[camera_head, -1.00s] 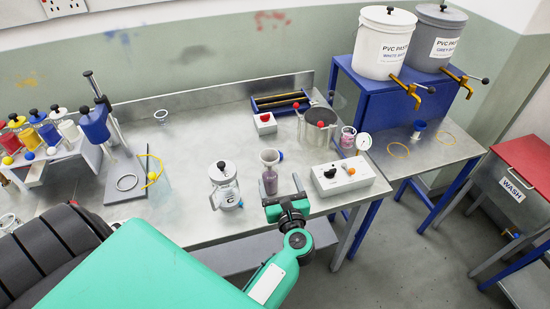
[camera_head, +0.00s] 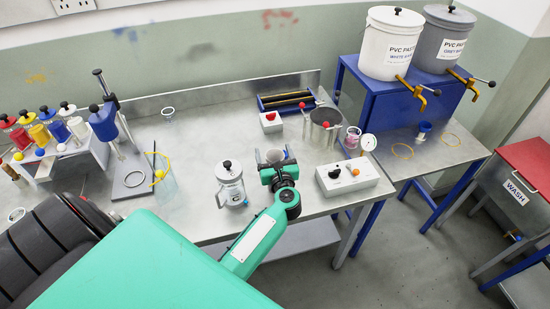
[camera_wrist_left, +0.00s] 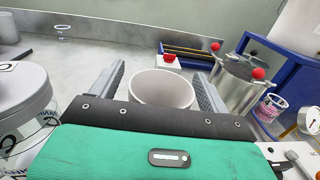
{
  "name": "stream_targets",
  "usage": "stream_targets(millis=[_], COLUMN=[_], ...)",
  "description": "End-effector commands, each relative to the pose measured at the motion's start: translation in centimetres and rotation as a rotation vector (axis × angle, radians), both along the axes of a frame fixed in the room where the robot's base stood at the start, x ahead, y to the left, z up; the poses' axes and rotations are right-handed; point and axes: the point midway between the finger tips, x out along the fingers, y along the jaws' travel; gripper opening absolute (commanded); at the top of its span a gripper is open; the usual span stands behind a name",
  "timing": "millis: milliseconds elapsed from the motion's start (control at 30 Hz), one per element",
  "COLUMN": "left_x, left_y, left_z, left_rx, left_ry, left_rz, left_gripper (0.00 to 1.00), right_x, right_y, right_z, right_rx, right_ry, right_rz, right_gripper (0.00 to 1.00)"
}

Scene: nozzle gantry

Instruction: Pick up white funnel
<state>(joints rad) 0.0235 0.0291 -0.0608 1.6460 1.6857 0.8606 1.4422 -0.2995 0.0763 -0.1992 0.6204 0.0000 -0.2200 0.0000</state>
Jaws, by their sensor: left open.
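The white funnel (camera_head: 275,154) shows its pale, wide rim between the jaws of my left gripper (camera_head: 276,158) in the head view. In the left wrist view the funnel (camera_wrist_left: 163,88) is a round, open off-white mouth between the two grey fingers. The fingers stand on either side of it, and the left gripper is open with a visible gap to each side. The lower part of the funnel is hidden behind the gripper body. My right gripper is not in view.
A lidded clear jug (camera_head: 230,184) stands close left of the gripper. A white control box (camera_head: 352,178) is close right. Behind are a metal pot (camera_head: 323,128) and a small red-button box (camera_head: 270,122). The bench (camera_head: 205,140) is bare at centre left.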

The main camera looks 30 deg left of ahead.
Motion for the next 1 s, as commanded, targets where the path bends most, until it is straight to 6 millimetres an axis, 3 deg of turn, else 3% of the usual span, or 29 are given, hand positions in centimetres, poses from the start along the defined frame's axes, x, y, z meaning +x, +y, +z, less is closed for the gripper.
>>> stream_targets(millis=[167, 400, 767, 1000], left_x=[0.0, 0.0, 0.0, 0.0], left_y=[0.0, 0.0, -0.1, -0.1], left_z=[0.0, 0.0, 0.3, 2.9], left_rx=[0.0, 0.0, -0.001, -0.001], left_ry=[0.0, 0.0, -0.002, -0.006], left_rz=[0.0, 0.0, 0.0, 0.0], left_gripper=[0.79, 0.32, 0.31, 0.31], right_x=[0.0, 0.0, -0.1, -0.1], right_y=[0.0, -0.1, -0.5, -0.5], right_z=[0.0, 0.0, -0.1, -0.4], right_rx=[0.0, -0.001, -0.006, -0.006], right_ry=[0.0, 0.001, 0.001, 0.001], right_rz=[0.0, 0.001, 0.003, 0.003], right_gripper=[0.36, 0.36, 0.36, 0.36])
